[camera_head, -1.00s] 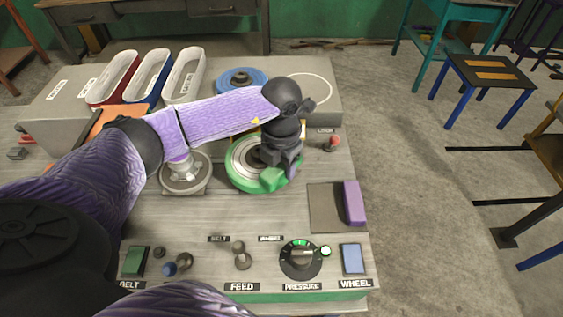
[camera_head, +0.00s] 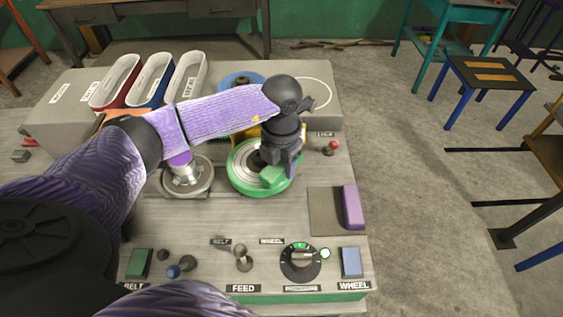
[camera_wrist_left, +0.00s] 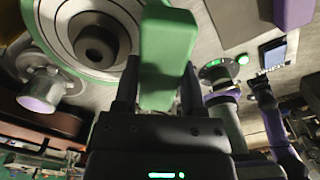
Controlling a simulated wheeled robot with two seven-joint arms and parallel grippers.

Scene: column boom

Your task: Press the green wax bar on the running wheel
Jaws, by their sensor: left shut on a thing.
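The green wax bar (camera_head: 272,177) is in my left gripper (camera_head: 281,168), which is shut on it and points down at the front right of the wheel. The wheel (camera_head: 240,177) has a green rim and pale rings around a dark hub. In the left wrist view the bar (camera_wrist_left: 168,58) stands out between the fingers (camera_wrist_left: 158,92), and the wheel (camera_wrist_left: 68,45) lies close to its left. The bar overlaps the wheel's rim in the head view; I cannot tell if they touch. Whether the wheel is spinning cannot be seen.
A control panel in front has a pressure dial (camera_head: 301,261) beside a lit green lamp (camera_head: 325,253), and a blue WHEEL button (camera_head: 351,262). A purple block (camera_head: 352,207) is at the right edge. A red-knobbed lever (camera_head: 334,145) stands behind. Bins (camera_head: 187,75) are at the back left.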

